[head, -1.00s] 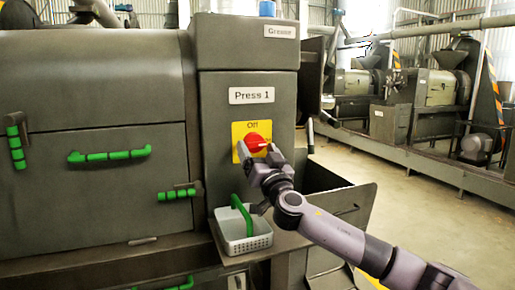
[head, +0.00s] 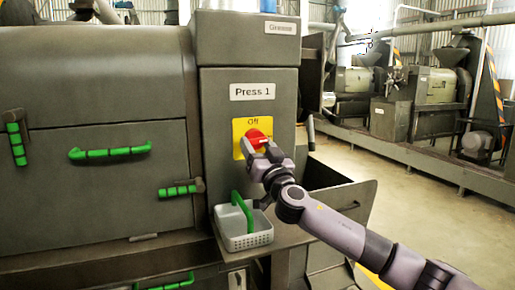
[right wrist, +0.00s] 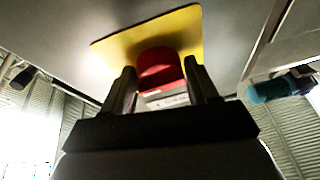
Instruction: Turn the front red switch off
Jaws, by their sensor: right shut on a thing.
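The red switch (head: 255,138) is a round knob on a yellow plate (head: 240,150) marked "Off" at the top, on the grey cabinet under the "Press 1" label. My right gripper (head: 258,150) is at the switch and covers its lower right part. In the right wrist view the red knob (right wrist: 158,68) stands out from the yellow plate (right wrist: 185,30), with its pale grip between the two fingers of my right gripper (right wrist: 163,92). The gripper is shut on it. The knob's exact angle is hard to tell. My left gripper is not in view.
Green door handles (head: 110,149) stick out at the left. An open metal tray (head: 345,195) is at the right, with free floor beyond it.

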